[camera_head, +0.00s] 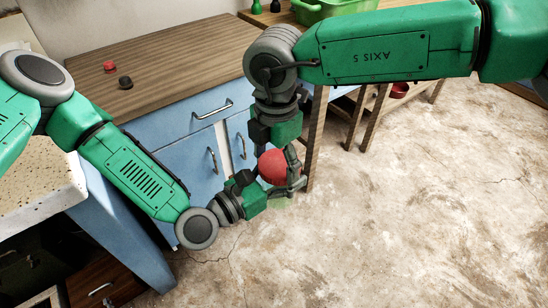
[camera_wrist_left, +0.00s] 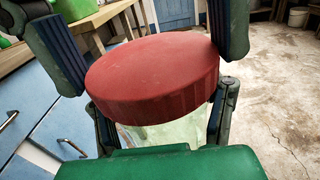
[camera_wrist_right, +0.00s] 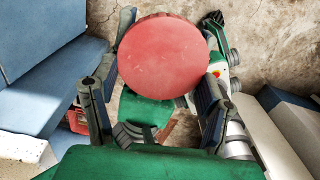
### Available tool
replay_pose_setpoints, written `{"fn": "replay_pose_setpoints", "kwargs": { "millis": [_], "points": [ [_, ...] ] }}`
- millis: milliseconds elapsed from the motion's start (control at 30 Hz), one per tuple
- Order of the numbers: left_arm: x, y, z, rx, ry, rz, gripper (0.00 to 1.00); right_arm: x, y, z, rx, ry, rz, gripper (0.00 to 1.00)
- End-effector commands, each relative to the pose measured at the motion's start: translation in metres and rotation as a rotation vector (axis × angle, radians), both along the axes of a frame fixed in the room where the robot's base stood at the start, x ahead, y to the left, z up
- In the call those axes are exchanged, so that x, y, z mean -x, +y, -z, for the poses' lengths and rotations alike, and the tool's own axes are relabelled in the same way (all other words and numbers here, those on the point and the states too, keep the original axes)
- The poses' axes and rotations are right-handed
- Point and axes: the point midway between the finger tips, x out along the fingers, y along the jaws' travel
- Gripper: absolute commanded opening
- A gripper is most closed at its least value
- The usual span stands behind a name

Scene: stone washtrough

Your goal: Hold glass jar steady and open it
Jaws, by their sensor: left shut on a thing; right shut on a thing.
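A glass jar with a large round red lid (camera_head: 272,167) is held upright between my two grippers, above the floor. Its pale, see-through body (camera_wrist_left: 185,132) shows under the lid in the left wrist view. My left gripper (camera_head: 284,190) reaches in from the side and is shut on the jar body below the lid. My right gripper (camera_head: 277,158) points down from above and is shut on the lid, with one finger at each side. The lid (camera_wrist_right: 162,56) still looks seated on the jar. Most of the glass is hidden by the lid and fingers.
A blue cabinet (camera_head: 185,165) with a brown wooden top (camera_head: 165,65) stands behind the grippers. A red piece (camera_head: 109,66) and a black piece (camera_head: 125,82) lie on it. A green crate (camera_head: 335,8) is at the back. The stone floor (camera_head: 400,210) at the right is clear.

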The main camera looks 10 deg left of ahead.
Motion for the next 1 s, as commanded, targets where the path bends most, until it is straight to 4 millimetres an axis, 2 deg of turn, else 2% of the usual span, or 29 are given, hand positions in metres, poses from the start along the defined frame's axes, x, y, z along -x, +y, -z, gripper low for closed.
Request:
{"fn": "replay_pose_setpoints", "kwargs": {
  "millis": [33,567,1000],
  "points": [
    [0.008,-0.009,-0.005,0.009,-0.003,0.028,0.0,-0.007,0.0,-0.001,-0.01,-0.018,-0.097,0.33],
    [0.008,-0.009,-0.005,0.01,-0.004,0.029,0.0,-0.004,-0.008,-0.002,-0.011,-0.024,-1.308,0.34],
    [0.007,-0.009,-0.005,0.009,-0.004,0.028,0.0,-0.01,-0.011,-0.002,-0.008,-0.028,-2.283,0.34]
  ]
}}
